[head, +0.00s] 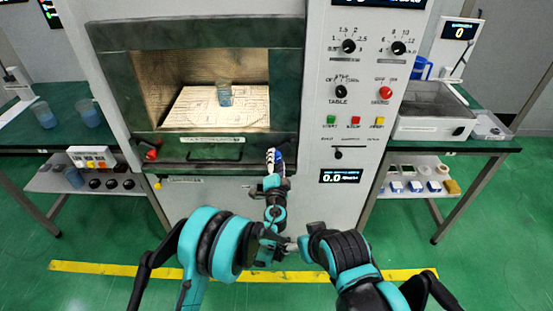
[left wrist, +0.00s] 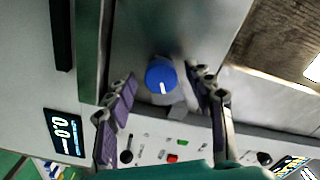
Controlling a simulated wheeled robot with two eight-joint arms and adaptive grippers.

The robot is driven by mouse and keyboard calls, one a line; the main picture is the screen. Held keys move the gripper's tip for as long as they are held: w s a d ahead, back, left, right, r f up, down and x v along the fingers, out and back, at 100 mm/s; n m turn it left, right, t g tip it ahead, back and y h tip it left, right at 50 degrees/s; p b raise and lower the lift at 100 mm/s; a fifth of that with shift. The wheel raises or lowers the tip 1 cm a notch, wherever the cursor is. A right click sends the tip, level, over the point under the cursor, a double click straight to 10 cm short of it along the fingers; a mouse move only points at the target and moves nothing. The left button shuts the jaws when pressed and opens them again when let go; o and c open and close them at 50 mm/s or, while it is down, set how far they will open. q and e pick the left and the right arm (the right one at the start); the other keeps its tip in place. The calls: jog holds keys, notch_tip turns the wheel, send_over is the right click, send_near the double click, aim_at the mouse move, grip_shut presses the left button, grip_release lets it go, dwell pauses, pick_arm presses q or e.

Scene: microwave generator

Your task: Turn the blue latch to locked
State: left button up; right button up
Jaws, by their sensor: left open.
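The blue latch (left wrist: 160,77) is a round knob with a white line on its face, pointing downward in the left wrist view. It sits between the two fingers of my left gripper (left wrist: 160,98), which is open, with a visible gap on both sides. In the head view my left gripper (head: 275,160) is at the lower right corner of the chamber front and mostly covers the latch. The microwave generator (head: 318,100) has a lit chamber with a beaker (head: 224,94) inside.
A control panel with knobs and coloured buttons (head: 355,120) is right of the chamber. A red part (head: 151,155) is at the chamber's lower left corner. The foreground floor is clear.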

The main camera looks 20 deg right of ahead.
pick_arm(q)
jog(key=v, duration=1)
jog(key=shift+s, duration=0.25)
jog(key=w+a+r+n+g+y, duration=0.1)
jog(key=a+r+n+y, duration=0.15)
jog(key=a, duration=0.45)
jog(key=w+a+r+n+g+y, duration=0.1)
jog(key=w+a+r+n+y, duration=0.2)
jog(key=a, duration=0.4)
jog(key=s+a+r+n+g+y, duration=0.1)
jog(key=s+a+r+n, duration=0.15)
jog(key=a, duration=0.35)
jog(key=s+a+r+n+g+y, duration=0.1)
jog(key=s+a+r+n+g, duration=0.1)
jog(key=s+a, duration=0.35)
jog(key=s+a+n+g, duration=0.3)
jog(key=s+a, duration=0.5)
jog(key=a, duration=0.1)
jog(key=s+f+n+g+h, duration=0.2)
jog(key=s+f, duration=0.1)
jog(key=s, duration=1)
jog(key=shift+s+a+f+n, duration=0.25)
jog(key=shift+s+a+n, duration=0.05)
jog(key=shift+a, duration=0.15)
jog(key=shift+h, duration=0.25)
